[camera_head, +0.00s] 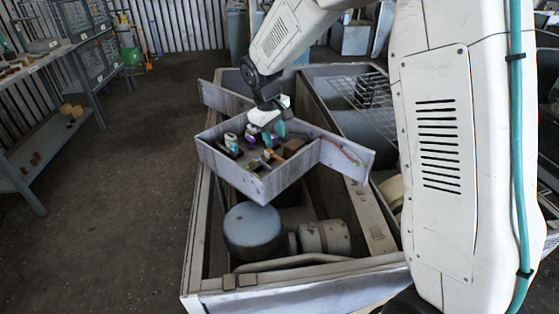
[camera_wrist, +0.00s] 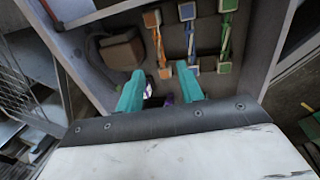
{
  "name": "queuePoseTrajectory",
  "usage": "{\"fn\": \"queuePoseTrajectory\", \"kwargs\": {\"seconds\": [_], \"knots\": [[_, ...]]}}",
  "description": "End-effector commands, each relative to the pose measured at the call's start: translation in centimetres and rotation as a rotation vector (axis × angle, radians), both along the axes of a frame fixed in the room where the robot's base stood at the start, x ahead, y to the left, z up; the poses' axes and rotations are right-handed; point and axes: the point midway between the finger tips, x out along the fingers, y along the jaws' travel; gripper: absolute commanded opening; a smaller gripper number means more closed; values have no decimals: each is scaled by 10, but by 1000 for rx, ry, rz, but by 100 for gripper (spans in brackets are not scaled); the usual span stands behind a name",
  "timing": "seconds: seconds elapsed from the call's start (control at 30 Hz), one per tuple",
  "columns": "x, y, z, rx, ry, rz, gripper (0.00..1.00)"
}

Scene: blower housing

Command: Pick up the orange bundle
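The orange bundle (camera_wrist: 158,46) lies in a shallow grey tray (camera_wrist: 270,30) in the wrist view, with a square block at each end. My gripper (camera_wrist: 161,76) is open, its two teal fingers apart. The bundle's near end shows between the fingertips in the picture; I see no grip on it and cannot tell the height gap.
A blue-ended bundle (camera_wrist: 190,38) and a green bundle (camera_wrist: 225,35) lie right of it. A brown block (camera_wrist: 122,50) lies left. Purple and white items partly show between the fingers. The tray sits on a large grey housing (camera_head: 305,292); shelves (camera_head: 60,140) stand left.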

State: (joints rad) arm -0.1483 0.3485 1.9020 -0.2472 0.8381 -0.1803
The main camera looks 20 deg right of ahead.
Motion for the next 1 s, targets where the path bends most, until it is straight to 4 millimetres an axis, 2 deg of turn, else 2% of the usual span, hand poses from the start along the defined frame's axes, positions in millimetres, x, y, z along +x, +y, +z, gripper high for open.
{"fn": "queuePoseTrajectory", "kwargs": {"seconds": [0.37, 0.6, 0.7, 0.93, 0.97, 1.0], "knots": [[6, -5, -41, -2, 4, 10, 37], [6, -13, -75, -3, 4, 8, 37], [7, -14, -81, -3, 3, 8, 37], [7, -15, -82, -2, 2, 8, 37], [7, -15, -82, -2, 2, 8, 32], [7, -15, -82, -2, 2, 8, 21]]}}
